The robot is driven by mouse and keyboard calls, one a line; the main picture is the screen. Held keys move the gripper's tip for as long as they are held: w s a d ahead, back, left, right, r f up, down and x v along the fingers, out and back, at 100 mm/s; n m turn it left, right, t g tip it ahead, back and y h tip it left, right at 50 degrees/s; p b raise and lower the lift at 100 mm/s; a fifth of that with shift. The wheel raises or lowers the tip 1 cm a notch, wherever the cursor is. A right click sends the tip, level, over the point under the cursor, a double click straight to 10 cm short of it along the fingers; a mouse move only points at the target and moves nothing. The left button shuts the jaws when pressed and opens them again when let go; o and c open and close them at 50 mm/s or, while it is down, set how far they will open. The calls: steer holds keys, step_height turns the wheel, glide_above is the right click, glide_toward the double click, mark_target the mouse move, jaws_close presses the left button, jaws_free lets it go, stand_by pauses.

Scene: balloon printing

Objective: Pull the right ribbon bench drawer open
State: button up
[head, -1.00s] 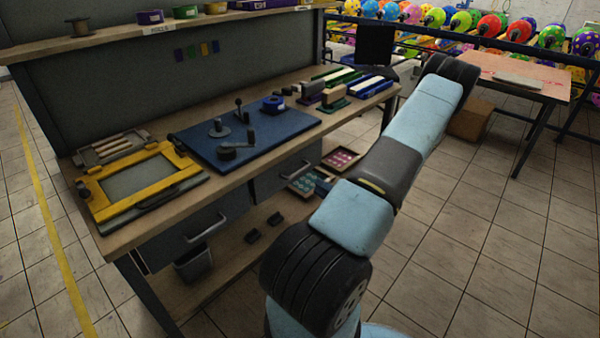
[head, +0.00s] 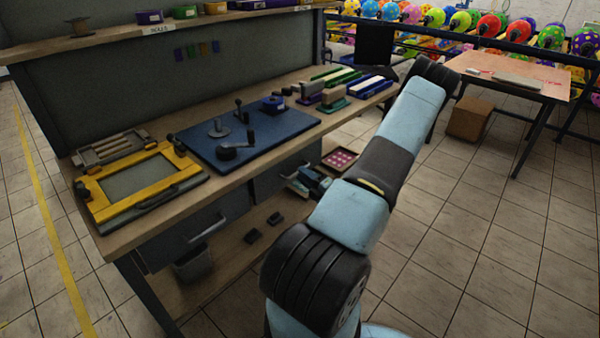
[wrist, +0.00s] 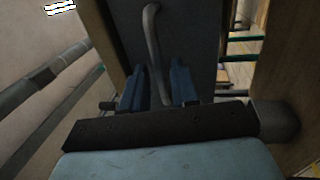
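The right ribbon bench drawer (head: 276,176) is a grey front under the bench top in the head view and looks shut. Its handle shows in the wrist view as a grey bar (wrist: 153,35) on the grey front (wrist: 190,28). My gripper (wrist: 158,86) has two blue fingers, one on each side of the bar's lower part. The fingers look open, with a gap around the bar; contact cannot be made out. In the head view my gripper (head: 302,184) is small, beside the drawer front and partly hidden by my arm.
The left drawer (head: 180,235) with its handle (head: 208,229) is shut. The bench top (head: 225,180) carries a yellow frame (head: 95,190) and a blue board (head: 200,150). A pink-dotted tray (head: 341,160) lies below, right of my gripper.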

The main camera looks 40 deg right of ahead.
steer(key=shift+x, duration=1.45)
jaws_close()
steer(key=shift+f, duration=0.1)
